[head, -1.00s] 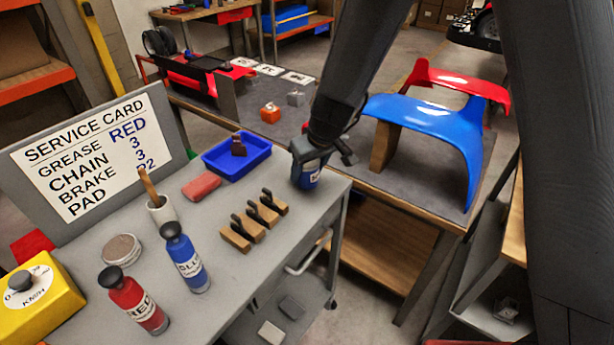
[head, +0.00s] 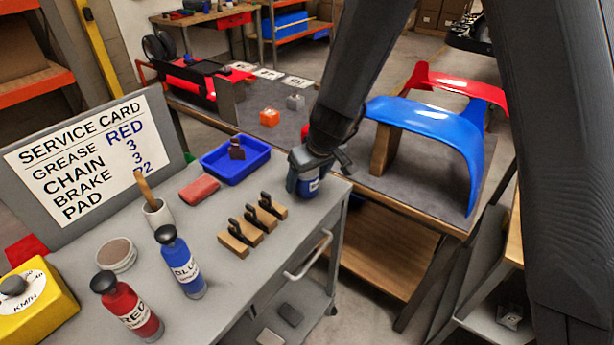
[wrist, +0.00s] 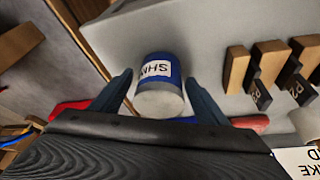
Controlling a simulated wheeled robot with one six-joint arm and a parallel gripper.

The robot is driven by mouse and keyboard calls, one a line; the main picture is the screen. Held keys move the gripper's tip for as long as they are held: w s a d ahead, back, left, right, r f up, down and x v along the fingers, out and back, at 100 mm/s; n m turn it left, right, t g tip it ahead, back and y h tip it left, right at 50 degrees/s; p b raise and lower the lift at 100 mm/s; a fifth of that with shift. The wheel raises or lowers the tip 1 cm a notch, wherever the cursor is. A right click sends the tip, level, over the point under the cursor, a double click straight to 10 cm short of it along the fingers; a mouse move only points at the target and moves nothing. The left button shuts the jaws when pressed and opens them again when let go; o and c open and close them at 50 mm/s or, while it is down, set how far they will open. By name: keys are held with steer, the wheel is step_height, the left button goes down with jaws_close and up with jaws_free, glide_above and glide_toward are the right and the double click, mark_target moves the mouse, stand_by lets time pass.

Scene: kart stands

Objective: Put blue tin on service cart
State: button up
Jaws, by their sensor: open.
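The blue tin (head: 310,187) with a white label stands at the far right corner of the grey service cart top (head: 210,288). In the wrist view the tin (wrist: 162,70) sits between the two dark fingers, with its label and pale end showing. My gripper (wrist: 159,78) is open around the tin, with a visible gap on each side. In the head view my gripper (head: 318,168) comes down over the tin from above and hides its upper part.
Wooden blocks with dark clips (head: 252,228), a blue tray (head: 236,160), a red block (head: 199,189), a blue bottle (head: 183,265) and a red bottle (head: 130,308) stand on the cart. A workbench with a blue fairing (head: 440,122) is close behind the tin's corner.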

steer(key=shift+r, duration=0.1)
steer(key=shift+r+p, duration=0.3)
steer(key=v, duration=1.1)
steer(key=shift+s+d+r+p, duration=0.15)
steer(key=shift+d+r+p, duration=0.05)
steer(key=shift+p, duration=0.15)
steer(key=s+d+m+g+h, duration=0.1)
steer(key=s+d+m, duration=0.2)
steer(key=s+d, duration=0.4)
steer(key=s+d+f+m+g+h, duration=0.1)
steer(key=s+d+m, duration=0.3)
steer(key=d, duration=1.1)
steer(key=s, duration=0.3)
steer(key=shift+s+d+h, duration=0.3)
steer(key=shift+s+d, duration=0.05)
steer(key=shift+f, duration=0.15)
steer(key=shift+f+b, duration=0.7)
steer(key=shift+f, duration=0.05)
